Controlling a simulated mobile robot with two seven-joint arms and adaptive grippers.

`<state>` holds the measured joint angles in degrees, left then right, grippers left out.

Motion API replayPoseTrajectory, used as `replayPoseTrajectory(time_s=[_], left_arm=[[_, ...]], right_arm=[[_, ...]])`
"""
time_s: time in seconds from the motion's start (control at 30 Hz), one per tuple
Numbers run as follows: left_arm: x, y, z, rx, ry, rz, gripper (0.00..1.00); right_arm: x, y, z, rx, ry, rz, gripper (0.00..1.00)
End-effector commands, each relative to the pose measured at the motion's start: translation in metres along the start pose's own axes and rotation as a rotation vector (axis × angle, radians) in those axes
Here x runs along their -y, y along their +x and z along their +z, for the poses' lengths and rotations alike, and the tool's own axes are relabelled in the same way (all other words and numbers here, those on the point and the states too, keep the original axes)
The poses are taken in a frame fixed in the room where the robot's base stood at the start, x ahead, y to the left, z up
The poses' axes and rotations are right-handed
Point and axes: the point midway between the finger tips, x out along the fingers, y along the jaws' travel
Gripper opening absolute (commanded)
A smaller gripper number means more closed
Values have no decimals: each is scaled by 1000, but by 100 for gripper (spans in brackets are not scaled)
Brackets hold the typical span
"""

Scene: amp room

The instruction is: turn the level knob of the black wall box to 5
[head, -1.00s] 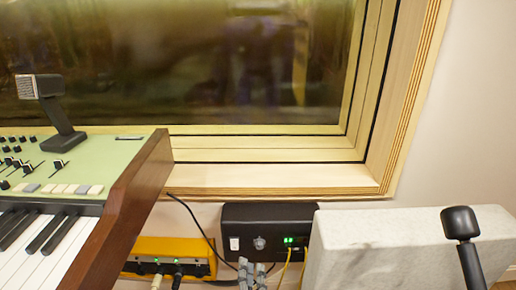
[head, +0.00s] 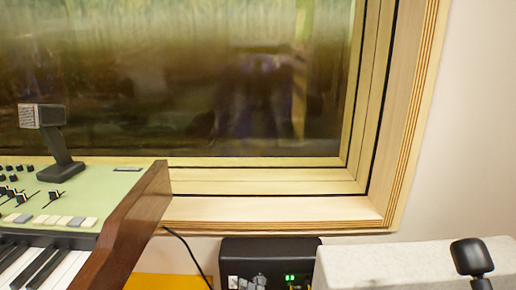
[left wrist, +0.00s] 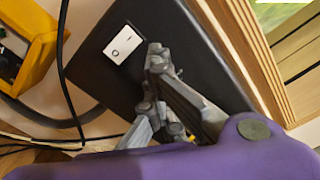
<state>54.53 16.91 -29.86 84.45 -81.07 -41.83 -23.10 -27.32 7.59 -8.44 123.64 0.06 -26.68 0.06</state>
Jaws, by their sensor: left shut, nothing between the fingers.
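The black wall box (head: 270,249) is at the bottom of the head view, under the window frame, with its lower part cut off. Its green lit display (head: 297,278) shows, but I cannot read it. The box also fills the middle of the left wrist view (left wrist: 95,75), with a white rocker switch (left wrist: 123,43) on its face. My left gripper (left wrist: 152,82) is shut and empty in front of the box, close beside the switch. Its grey fingers also show at the bottom edge of the head view (head: 248,283). The level knob is hidden, apparently behind the fingers. My right gripper is out of view.
A pale stone-like block (head: 385,262) stands close to the box's right. A black post head (head: 471,257) rises at the lower right. A wood-sided keyboard (head: 125,225) is at left. A yellow unit (left wrist: 30,45) and dark cables lie near the box.

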Motion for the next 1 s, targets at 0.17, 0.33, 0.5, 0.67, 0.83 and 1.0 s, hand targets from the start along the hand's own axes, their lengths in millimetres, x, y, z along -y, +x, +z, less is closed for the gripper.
replayPoseTrajectory(time_s=[0.17,0.33,0.5,0.67,0.83,1.0], left_arm=[[-2,6,4,9,3,3,0],[-2,6,2,9,3,4,0],[-1,6,0,8,3,4,0],[-1,6,-1,6,2,4,0],[0,6,-2,4,1,4,0],[3,6,-2,4,-1,4,0]], right_arm=[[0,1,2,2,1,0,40],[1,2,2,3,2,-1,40],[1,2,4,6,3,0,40],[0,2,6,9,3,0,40],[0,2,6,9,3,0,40],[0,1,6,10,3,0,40]])
